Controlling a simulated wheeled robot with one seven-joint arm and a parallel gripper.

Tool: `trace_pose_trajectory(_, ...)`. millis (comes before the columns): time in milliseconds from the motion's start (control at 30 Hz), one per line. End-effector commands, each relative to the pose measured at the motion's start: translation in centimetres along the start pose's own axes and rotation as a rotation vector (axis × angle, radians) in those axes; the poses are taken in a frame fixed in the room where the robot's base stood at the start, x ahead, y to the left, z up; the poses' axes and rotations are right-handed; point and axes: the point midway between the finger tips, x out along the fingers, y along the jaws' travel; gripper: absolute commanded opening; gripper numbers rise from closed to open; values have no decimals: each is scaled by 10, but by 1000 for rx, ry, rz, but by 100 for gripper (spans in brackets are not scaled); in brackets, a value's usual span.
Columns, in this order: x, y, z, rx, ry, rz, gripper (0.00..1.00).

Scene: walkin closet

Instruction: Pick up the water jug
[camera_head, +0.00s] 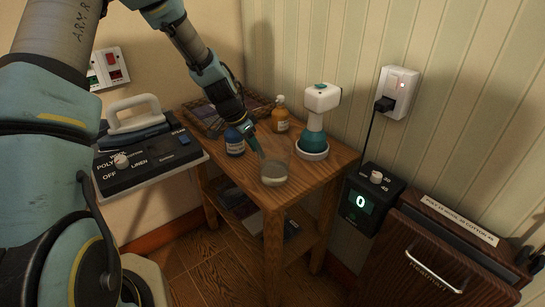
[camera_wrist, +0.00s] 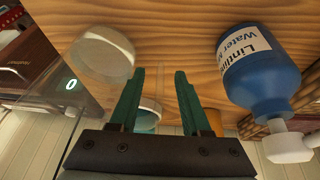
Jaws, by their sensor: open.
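The likely water jug (camera_head: 274,173) is a clear, open-topped container with pale contents, upright near the front corner of the wooden table. In the wrist view, its pale round base and clear wall (camera_wrist: 103,52) show at upper left. My gripper (camera_head: 258,152) is open, pointing down at the jug's left rim. In the wrist view, the two teal fingers (camera_wrist: 160,72) are apart with nothing gripped; the left finger overlaps the jug's clear wall. I cannot tell whether that finger is inside, outside or touching it.
A blue bottle (camera_head: 235,143) labelled with "Water" stands close left of my gripper. An amber bottle (camera_head: 281,118) and a white-and-teal device (camera_head: 316,122) stand behind on the wooden table (camera_head: 232,179). An iron (camera_head: 133,117) sits left; a wall (camera_head: 440,100) bounds the right.

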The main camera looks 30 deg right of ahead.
Motion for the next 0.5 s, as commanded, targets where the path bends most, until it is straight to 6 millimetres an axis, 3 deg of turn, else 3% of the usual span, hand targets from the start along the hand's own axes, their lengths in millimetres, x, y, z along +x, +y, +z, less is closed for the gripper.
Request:
trace_pose_trajectory(200,16,0,0,0,0,0,47)
trace_pose_trajectory(400,17,0,0,0,0,-1,47)
trace_pose_trajectory(500,17,0,0,0,0,-1,37)
